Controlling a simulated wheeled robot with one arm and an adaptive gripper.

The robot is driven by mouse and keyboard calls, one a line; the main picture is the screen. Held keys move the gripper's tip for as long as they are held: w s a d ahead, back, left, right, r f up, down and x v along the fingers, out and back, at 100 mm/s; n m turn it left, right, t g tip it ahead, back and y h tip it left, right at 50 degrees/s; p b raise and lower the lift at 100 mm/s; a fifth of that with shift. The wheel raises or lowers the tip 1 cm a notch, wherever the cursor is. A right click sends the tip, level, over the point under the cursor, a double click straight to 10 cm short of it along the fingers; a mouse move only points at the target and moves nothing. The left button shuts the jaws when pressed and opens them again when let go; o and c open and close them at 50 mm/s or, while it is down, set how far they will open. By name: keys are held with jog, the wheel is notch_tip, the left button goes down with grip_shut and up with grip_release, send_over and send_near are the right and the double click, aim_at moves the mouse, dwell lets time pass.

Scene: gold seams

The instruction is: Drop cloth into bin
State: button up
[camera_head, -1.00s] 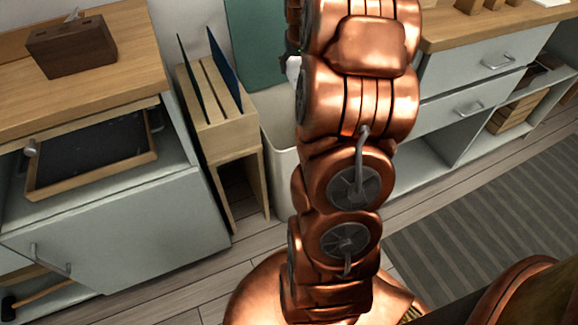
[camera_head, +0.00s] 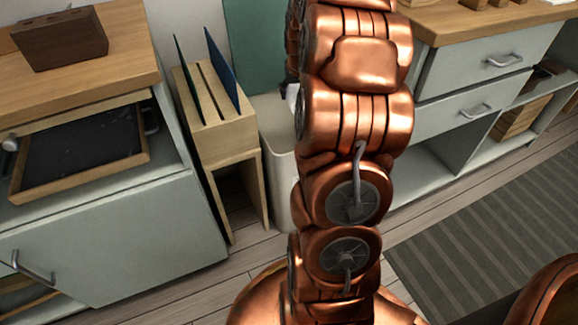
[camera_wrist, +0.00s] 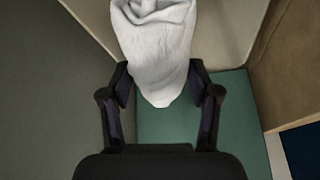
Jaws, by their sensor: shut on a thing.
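The white cloth (camera_wrist: 155,45) hangs between the fingers of my gripper (camera_wrist: 160,84) in the wrist view, and the gripper is shut on it. A small white patch, likely the cloth (camera_head: 293,92), shows at the arm's left edge, just above the bin. The cream bin (camera_head: 279,160) stands on the floor behind my arm, which hides its right part. In the wrist view pale surfaces flank the cloth; I cannot tell for sure whether they are the bin's walls.
A wooden stand with slots (camera_head: 222,135) holding dark panels is left of the bin. A green board (camera_head: 255,45) is behind it. A cabinet with an open drawer (camera_head: 80,160) is at the left, drawers (camera_head: 480,70) at the right. A striped rug (camera_head: 490,220) lies at the right.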

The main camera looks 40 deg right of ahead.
jog(key=shift+f, duration=0.45)
jog(key=o, duration=1.2)
jog(key=v, duration=1.2)
jog(key=shift+s, duration=0.1)
